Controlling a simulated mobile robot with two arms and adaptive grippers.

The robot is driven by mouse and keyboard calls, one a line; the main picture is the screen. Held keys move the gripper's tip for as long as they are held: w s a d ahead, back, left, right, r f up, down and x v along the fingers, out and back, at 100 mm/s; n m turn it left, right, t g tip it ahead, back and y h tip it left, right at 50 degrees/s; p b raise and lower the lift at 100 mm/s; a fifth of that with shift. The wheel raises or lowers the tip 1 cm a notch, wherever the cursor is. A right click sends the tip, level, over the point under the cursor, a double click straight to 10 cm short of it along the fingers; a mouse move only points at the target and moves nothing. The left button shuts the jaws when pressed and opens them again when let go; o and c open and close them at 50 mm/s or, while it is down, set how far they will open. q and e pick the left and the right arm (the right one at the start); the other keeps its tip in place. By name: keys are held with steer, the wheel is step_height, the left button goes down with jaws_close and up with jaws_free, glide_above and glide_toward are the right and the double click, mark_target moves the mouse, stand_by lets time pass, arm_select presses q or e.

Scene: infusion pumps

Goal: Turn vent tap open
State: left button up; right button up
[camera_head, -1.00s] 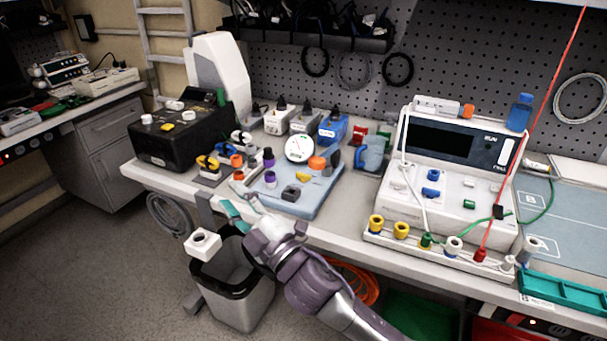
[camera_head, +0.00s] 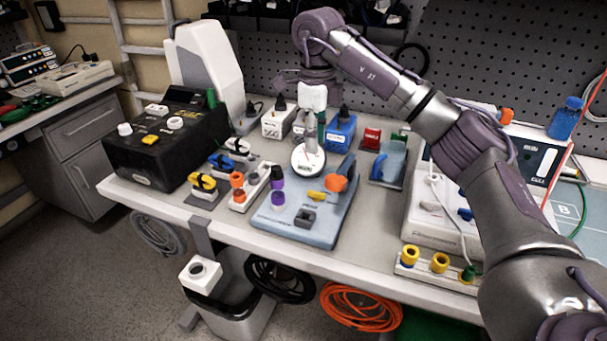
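A blue-grey base plate (camera_head: 330,226) on the bench carries a round white gauge (camera_head: 308,162), an orange knob (camera_head: 336,183), a small yellow lever (camera_head: 317,196), a dark grey block (camera_head: 305,218) and purple fittings (camera_head: 277,190). I cannot tell for sure which part is the vent tap. My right arm arches over the bench from the right. Its gripper (camera_head: 310,138) points down at the gauge and hides part of its top edge; contact is unclear. I see the fingers nearly edge-on, so their opening does not show. My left gripper is out of view.
A black box (camera_head: 165,155) stands left of the plate, with small yellow and blue clamps (camera_head: 203,186) between. Behind are boxes with black plugs (camera_head: 340,134). A blue holder (camera_head: 388,165) and a white pump (camera_head: 425,208), partly behind my arm, stand right. A bin (camera_head: 235,318) is below.

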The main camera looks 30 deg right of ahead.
glide_toward(316, 192)
steer(key=shift+s, duration=0.35)
steer(key=f, duration=0.4)
steer(key=shift+w+p, duration=0.25)
steer(key=shift+p, duration=0.05)
step_height(316, 192, down, 4)
steer(key=shift+r, duration=0.25)
steer(key=shift+f, duration=0.6)
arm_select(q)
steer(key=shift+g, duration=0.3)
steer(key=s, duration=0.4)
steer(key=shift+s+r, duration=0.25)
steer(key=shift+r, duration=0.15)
arm_select(e)
jaws_close()
